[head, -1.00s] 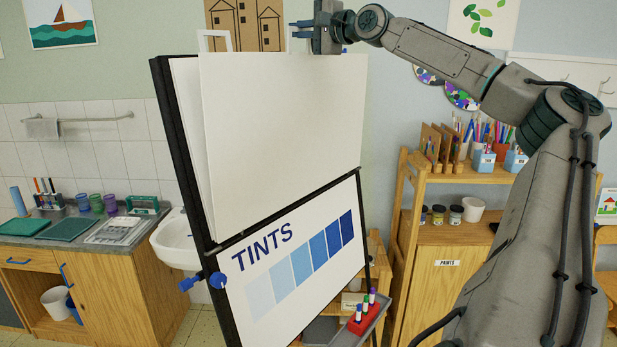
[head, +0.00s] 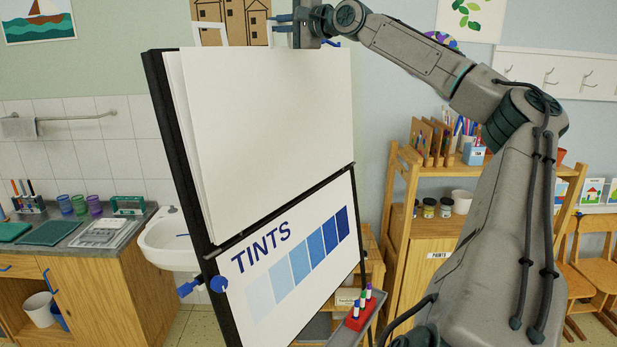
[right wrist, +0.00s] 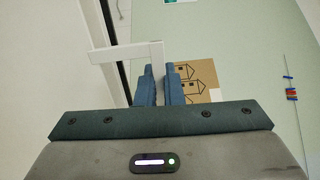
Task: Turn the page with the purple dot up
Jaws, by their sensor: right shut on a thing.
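A flip chart (head: 265,120) with blank white sheets fills the middle of the head view. Its front sheet bears no visible dot. A lower panel (head: 330,280) reads TINTS over a row of blue squares. Two white loops (head: 210,32) stand at the chart's top edge. No purple dot shows. My left gripper is out of view.
A red marker holder (head: 361,315) sits on the tray at the chart's lower right. A wooden shelf (head: 440,170) stands right behind it. A sink (head: 165,245) and counter (head: 60,232) are at left. Blue knobs (head: 217,284) stick out at the chart's left edge.

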